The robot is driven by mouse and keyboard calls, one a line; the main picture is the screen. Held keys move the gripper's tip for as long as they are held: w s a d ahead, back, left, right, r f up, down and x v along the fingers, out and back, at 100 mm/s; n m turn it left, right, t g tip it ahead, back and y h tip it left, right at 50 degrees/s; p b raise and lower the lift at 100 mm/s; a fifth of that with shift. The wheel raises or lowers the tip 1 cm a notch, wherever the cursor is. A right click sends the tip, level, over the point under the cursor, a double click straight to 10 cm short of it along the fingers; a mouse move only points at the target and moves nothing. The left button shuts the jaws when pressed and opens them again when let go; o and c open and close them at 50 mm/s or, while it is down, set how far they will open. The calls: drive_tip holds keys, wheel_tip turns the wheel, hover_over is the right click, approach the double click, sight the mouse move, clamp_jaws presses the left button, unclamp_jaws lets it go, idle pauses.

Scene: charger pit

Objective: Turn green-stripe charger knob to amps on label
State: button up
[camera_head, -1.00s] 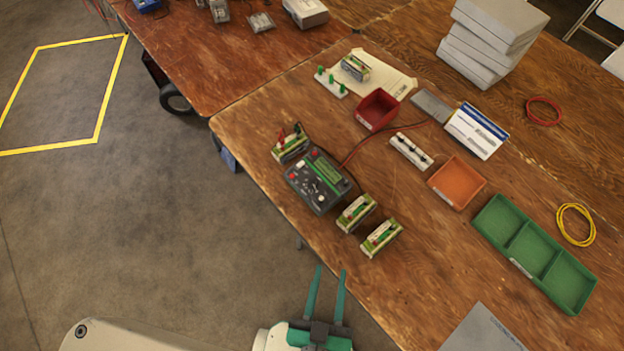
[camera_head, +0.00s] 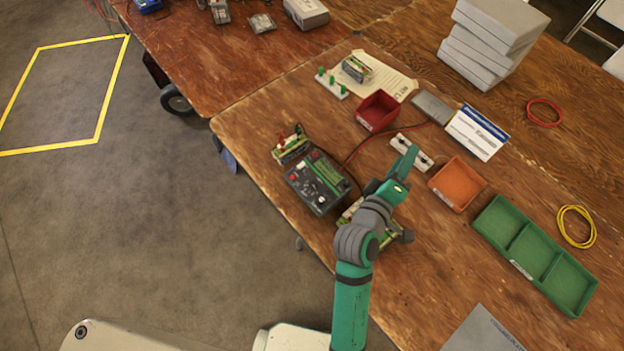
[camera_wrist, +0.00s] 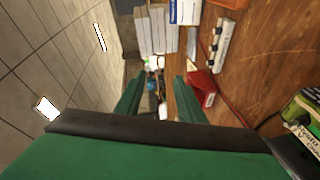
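The charger (camera_head: 318,182) is a dark grey box with a green panel, lying near the left edge of the wooden table in the head view. Small red, white and dark controls show on its face; the knob's setting is too small to read. My gripper (camera_head: 405,168) is above the table to the right of the charger, apart from it. In the wrist view my gripper (camera_wrist: 158,98) shows two green fingers with an empty gap between them. A green and dark object with printed text (camera_wrist: 304,125) is cut off at the right of that view; I cannot tell what it is.
A battery pack (camera_head: 291,146) stands behind the charger; my arm partly hides others in front. A red bin (camera_head: 377,111), a white strip (camera_head: 422,160), an orange tray (camera_head: 458,184) and a green divided tray (camera_head: 535,254) lie to the right. A red cable runs from the charger.

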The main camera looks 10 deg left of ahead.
drive_tip(key=w+r+m+g+h, duration=0.2)
drive_tip(key=w+r+h, duration=0.1)
drive_tip(key=w+r, duration=0.2)
drive_tip(key=n+g+y, duration=0.1)
drive_tip(key=g+y, duration=0.6)
drive_tip(key=g, duration=0.5)
approach(312, 184)
drive_tip(key=f, duration=0.2)
drive_tip(key=d+f, duration=0.1)
drive_tip(key=f, duration=0.2)
drive_tip(key=w+f, duration=0.1)
drive_tip(key=f, duration=0.1)
drive_tip(key=shift+w+d+f, duration=0.1)
drive_tip(key=shift+d+f, duration=0.1)
drive_tip(key=shift+f, duration=0.2)
drive_tip(key=shift+a, duration=0.1)
clamp_jaws()
